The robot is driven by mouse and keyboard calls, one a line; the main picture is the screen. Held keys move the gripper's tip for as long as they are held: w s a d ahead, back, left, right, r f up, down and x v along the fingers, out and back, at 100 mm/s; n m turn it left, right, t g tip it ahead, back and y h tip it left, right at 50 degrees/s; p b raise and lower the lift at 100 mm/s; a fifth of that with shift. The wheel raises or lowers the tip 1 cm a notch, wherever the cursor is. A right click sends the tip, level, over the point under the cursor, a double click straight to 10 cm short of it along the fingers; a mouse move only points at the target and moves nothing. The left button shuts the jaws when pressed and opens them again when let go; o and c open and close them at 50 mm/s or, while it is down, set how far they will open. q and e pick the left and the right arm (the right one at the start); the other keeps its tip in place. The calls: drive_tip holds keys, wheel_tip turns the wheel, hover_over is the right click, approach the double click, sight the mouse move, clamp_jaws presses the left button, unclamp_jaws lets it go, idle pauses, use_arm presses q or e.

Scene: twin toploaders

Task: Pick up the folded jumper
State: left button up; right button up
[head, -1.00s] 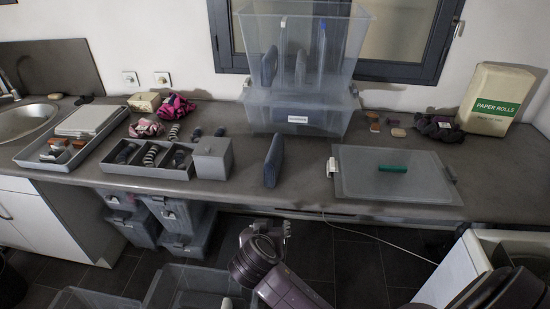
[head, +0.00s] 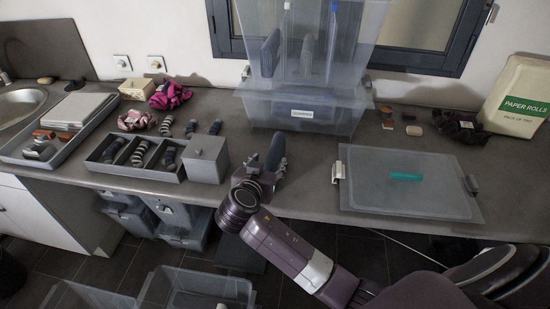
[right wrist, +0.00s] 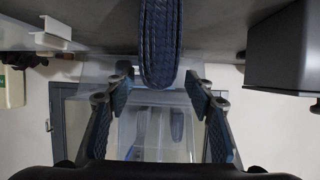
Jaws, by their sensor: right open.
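The folded jumper (head: 276,149), dark blue and knitted, stands on edge on the worktop in front of the clear bins. Its lower part is hidden behind my right gripper (head: 273,174) in the head view. In the right wrist view the jumper (right wrist: 160,45) hangs in from the top centre, as that view is upside down. My right gripper (right wrist: 158,76) is open there, its fingers to either side of the jumper's near end. I see gaps between fingers and jumper. My left gripper is not in view.
Stacked clear bins (head: 350,112) stand behind the jumper. A grey lidded box (head: 208,158) and a divided tray (head: 108,172) are close on its left. Open bins (head: 190,283) stand on the floor.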

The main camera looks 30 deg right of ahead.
drive_tip(key=shift+w+d+f+p, duration=0.1)
drive_tip(key=shift+w+d+p, duration=0.3)
drive_tip(key=shift+d, duration=0.1)
drive_tip(key=p+x, duration=0.2)
drive_tip(key=x, duration=0.2)
drive_tip(key=shift+d+f, duration=0.15)
drive_tip(key=shift+f, duration=0.05)
drive_tip(key=shift+w+d+f, duration=0.15)
drive_tip(key=shift+w, duration=0.05)
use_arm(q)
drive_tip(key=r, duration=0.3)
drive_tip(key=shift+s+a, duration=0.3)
use_arm(e)
clamp_jaws()
